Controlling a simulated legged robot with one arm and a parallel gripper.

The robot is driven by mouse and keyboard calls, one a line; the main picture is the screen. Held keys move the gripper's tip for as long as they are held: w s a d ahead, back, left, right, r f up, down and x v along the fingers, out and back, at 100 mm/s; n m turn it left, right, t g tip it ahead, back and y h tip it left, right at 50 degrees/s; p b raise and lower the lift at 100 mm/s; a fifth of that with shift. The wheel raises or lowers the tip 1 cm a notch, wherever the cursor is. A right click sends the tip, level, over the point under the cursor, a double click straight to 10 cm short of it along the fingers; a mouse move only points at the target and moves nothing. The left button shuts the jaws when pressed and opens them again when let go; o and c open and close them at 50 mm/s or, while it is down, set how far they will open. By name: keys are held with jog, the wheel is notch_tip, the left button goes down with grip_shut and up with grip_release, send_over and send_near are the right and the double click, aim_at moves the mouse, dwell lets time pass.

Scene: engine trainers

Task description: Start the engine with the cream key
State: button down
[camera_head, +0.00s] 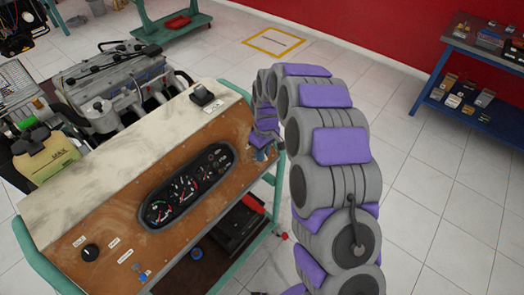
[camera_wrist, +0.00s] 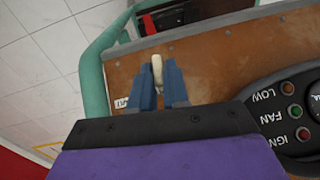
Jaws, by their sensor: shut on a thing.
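The cream key (camera_wrist: 157,68) shows in the wrist view as a small pale piece between the tips of my gripper's blue fingers. My gripper (camera_wrist: 160,78) is shut on it, close over the brown panel. Whether the key sits in a keyhole is hidden by the fingers. In the head view my gripper (camera_head: 262,153) is at the right end of the brown dashboard panel (camera_head: 205,225), and the key cannot be made out there.
A gauge cluster (camera_head: 187,186) is set in the panel; its FAN and IGN lamps show at right in the wrist view. A black knob (camera_head: 90,252) is at the panel's left. The engine (camera_head: 115,85) stands behind. A green frame rail (camera_wrist: 95,75) runs beside my gripper.

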jog(key=shift+w+d+m+g+y+p, duration=0.1)
jog(key=shift+d+m+g+y+p, duration=0.05)
jog(key=shift+m+g+y+p, duration=0.4)
jog(key=shift+w+d+m+g+y+p, duration=0.1)
jog(key=shift+m+g+y+p, duration=0.3)
jog(key=shift+m+p, duration=0.25)
jog(key=m+y, duration=0.1)
jog(key=m+g+y, duration=0.1)
jog(key=shift+w+d+f+m+p, duration=0.1)
jog(key=shift+d+f+m+p, duration=0.05)
jog(key=shift+m+p, duration=0.2)
jog(key=m+y, duration=0.3)
jog(key=shift+d+f+g, duration=0.1)
jog(key=shift+d+g, duration=0.1)
jog(key=shift+g, duration=0.15)
jog(key=shift+d+f+m+y, duration=0.1)
jog(key=shift+f+m+y, duration=0.05)
jog(key=shift+m+y, duration=0.5)
